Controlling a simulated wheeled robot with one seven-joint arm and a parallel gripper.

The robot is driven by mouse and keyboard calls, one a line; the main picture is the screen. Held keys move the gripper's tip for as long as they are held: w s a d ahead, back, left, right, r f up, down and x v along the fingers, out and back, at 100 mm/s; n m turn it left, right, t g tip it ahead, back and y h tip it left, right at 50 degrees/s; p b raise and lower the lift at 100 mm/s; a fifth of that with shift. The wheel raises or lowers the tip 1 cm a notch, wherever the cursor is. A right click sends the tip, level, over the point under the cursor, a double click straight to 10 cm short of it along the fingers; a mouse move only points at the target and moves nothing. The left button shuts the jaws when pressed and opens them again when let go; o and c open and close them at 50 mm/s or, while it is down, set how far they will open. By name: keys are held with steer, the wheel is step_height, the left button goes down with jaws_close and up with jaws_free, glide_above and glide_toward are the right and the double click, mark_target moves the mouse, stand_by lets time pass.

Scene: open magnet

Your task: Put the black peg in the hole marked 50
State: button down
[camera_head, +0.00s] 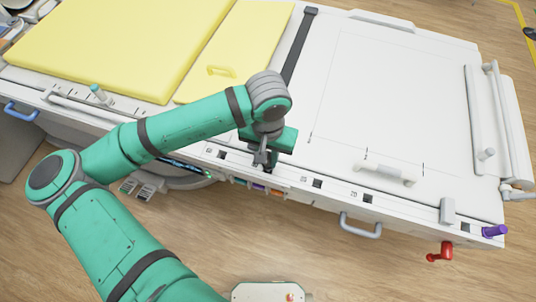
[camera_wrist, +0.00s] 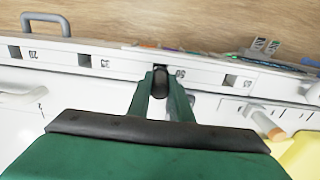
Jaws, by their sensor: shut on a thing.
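My gripper (camera_wrist: 160,98) is shut on the black peg (camera_wrist: 160,82), which shows between its two fingers in the wrist view. The peg stands over the rail at the square hole beside the label 50 (camera_wrist: 180,73). The dark edge of that hole (camera_wrist: 160,68) shows just beyond the peg; the rest is hidden. I cannot tell whether the peg's lower end is in the hole or just above it. In the head view my gripper (camera_head: 263,158) is at the table's front rail, and the peg is hard to make out.
Other square holes lie along the white rail, beside labels 35 (camera_wrist: 104,63), 20 (camera_wrist: 33,54) and 65 (camera_wrist: 248,83). A grey handle (camera_head: 360,225) sticks out in front. A yellow pad (camera_head: 130,45) lies at the left. The white tabletop (camera_head: 390,90) at the right is mostly clear.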

steer(key=shift+f, duration=1.45)
steer(key=c, duration=1.5)
jaws_free()
steer(key=shift+r, duration=0.1)
step_height(320, 180, up, 11)
steer(key=shift+f, duration=0.2)
